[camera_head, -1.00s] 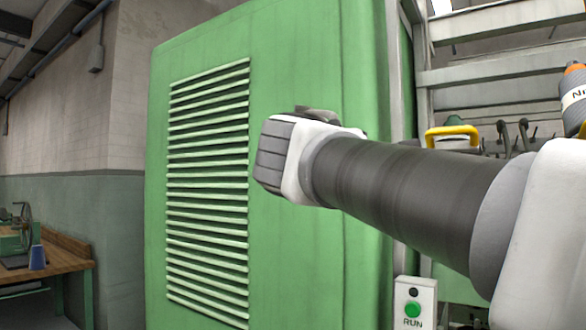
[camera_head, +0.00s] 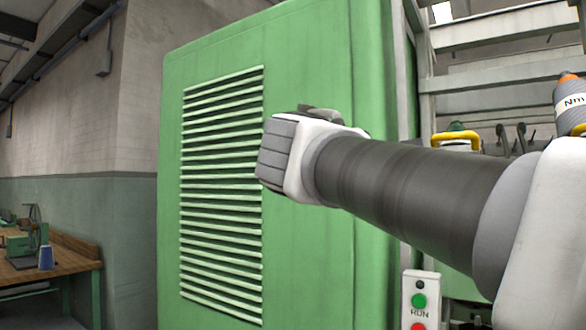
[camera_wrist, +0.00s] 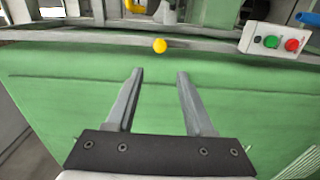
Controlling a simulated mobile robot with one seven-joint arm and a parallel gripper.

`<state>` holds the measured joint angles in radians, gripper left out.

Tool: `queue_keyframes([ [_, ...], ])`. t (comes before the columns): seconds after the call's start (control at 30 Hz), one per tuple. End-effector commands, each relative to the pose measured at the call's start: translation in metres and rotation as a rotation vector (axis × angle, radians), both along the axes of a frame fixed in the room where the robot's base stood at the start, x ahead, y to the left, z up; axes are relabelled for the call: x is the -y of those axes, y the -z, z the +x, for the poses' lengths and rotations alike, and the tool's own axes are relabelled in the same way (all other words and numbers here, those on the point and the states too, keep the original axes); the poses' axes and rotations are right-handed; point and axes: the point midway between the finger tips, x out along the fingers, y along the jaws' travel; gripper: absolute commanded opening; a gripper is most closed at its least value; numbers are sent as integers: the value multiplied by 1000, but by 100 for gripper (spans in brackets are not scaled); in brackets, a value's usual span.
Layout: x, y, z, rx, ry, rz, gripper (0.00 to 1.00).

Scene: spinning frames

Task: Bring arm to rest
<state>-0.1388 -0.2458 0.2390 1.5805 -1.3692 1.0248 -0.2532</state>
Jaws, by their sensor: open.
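My arm reaches in from the right in the head view, in front of a large green machine cabinet (camera_head: 310,75) with a louvred vent. In the wrist view, my gripper (camera_wrist: 158,75) has its two grey fingers apart, with nothing between them. The green panel shows behind the fingers there. In the head view the fingers are hidden behind the arm.
A control box (camera_head: 420,300) with a green RUN button and a red button is at the cabinet's right edge; it also shows in the wrist view (camera_wrist: 273,41). A wooden workbench (camera_head: 60,265) stands at far left.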

Motion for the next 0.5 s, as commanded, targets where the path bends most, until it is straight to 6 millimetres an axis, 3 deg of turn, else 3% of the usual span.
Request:
queue_keyframes([
  [0.5,6,5,-3,-9,6,18,53],
])
